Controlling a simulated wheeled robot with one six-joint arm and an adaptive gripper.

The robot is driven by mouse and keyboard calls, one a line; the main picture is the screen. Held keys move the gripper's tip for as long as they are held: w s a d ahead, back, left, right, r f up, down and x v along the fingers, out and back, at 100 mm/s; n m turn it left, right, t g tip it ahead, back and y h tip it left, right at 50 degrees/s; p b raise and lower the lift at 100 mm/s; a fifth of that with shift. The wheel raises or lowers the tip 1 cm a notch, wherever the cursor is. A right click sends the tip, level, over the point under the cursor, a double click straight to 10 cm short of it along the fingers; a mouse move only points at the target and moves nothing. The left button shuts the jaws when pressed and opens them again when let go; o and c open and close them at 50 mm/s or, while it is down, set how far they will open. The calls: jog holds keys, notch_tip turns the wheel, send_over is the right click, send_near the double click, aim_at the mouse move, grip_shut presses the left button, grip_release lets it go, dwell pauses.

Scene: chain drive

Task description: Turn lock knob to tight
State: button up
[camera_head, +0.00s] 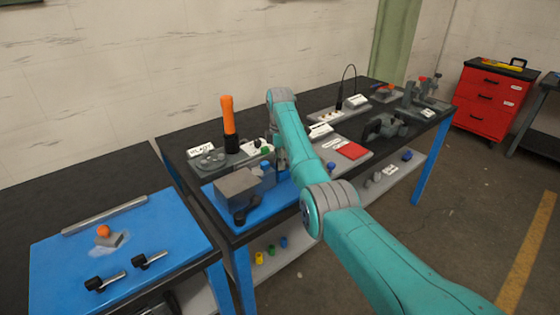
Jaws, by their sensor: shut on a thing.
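The grey block unit (238,187) sits on a blue mat (222,217) at the near left part of the black workbench, with a black crank handle (245,211) on its front. My gripper (281,168) points down at the right end of this unit, beside a small blue part (265,169). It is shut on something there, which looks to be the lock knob. The knob itself is hidden by the fingers and my arm, so its angle cannot be read.
An orange-handled tool (228,115) stands upright behind the unit, beside a grey tray (212,160). A red pad (351,151) and a dark clamp-like device (384,127) lie to the right. A blue board (125,250) with loose parts is at left. A red drawer cabinet (490,100) stands far right.

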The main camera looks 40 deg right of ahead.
jog(key=m, duration=1.3)
jog(key=shift+w+d+m, duration=0.1)
jog(key=shift+m, duration=0.3)
jog(key=m, duration=1.3)
jog(key=shift+d+m, duration=0.1)
jog(key=shift+m, duration=0.3)
jog(key=o, duration=1.2)
jog(key=shift+c, duration=0.2)
notch_tip(320, 180, up, 12)
